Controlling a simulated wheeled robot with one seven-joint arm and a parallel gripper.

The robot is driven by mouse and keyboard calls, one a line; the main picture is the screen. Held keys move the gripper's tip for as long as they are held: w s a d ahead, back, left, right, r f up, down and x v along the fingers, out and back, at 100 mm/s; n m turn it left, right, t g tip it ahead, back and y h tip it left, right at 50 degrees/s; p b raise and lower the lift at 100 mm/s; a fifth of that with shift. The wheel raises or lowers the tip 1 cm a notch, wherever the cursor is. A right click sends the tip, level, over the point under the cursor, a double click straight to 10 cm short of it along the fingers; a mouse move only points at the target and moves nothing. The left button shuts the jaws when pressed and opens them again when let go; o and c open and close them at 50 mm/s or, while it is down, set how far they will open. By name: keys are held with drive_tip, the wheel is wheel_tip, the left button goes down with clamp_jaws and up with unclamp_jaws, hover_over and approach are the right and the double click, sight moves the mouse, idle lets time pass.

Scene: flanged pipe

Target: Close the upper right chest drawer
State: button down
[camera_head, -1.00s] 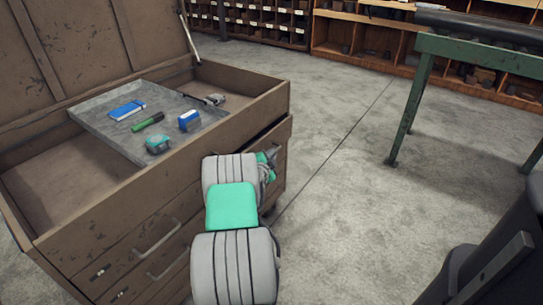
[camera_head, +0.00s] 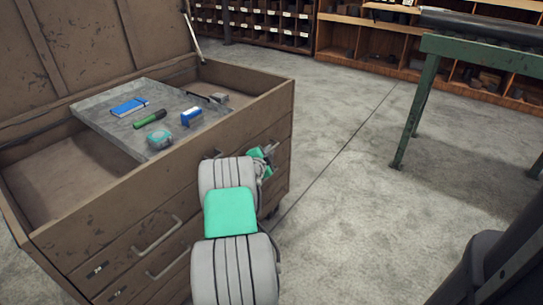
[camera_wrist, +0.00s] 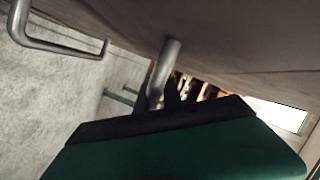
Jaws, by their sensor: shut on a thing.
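The brown chest (camera_head: 130,195) stands at the left with its lid raised. Its upper right drawer (camera_head: 275,132) looks flush, or nearly so, with the chest front. One end of this drawer's grey handle (camera_head: 212,155) shows beside my arm; the rest is hidden. In the wrist view the handle (camera_wrist: 171,52) runs down between the dark fingers of my gripper (camera_wrist: 162,97), which are shut on it.
The chest's open top holds a grey tray (camera_head: 95,118) with a blue notebook (camera_head: 130,106), a green marker-like item (camera_head: 150,118) and a teal tape measure (camera_head: 162,140). A green-legged stand (camera_head: 415,110) is at right. The floor between is clear.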

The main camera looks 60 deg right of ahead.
drive_tip(key=c, duration=1.5)
unclamp_jaws()
drive_tip(key=shift+w, duration=0.25)
drive_tip(key=shift+r, duration=0.1)
drive_tip(key=shift+r, duration=0.3)
drive_tip(key=s+a+r+p, duration=0.2)
drive_tip(key=a+r, duration=0.2)
drive_tip(key=s+a+r+p, duration=0.2)
drive_tip(key=a+r, duration=0.2)
drive_tip(key=s+a+r+p, duration=0.2)
drive_tip(key=s+a+r, duration=0.1)
drive_tip(key=a+r, duration=0.1)
drive_tip(key=shift+a+r, duration=0.15)
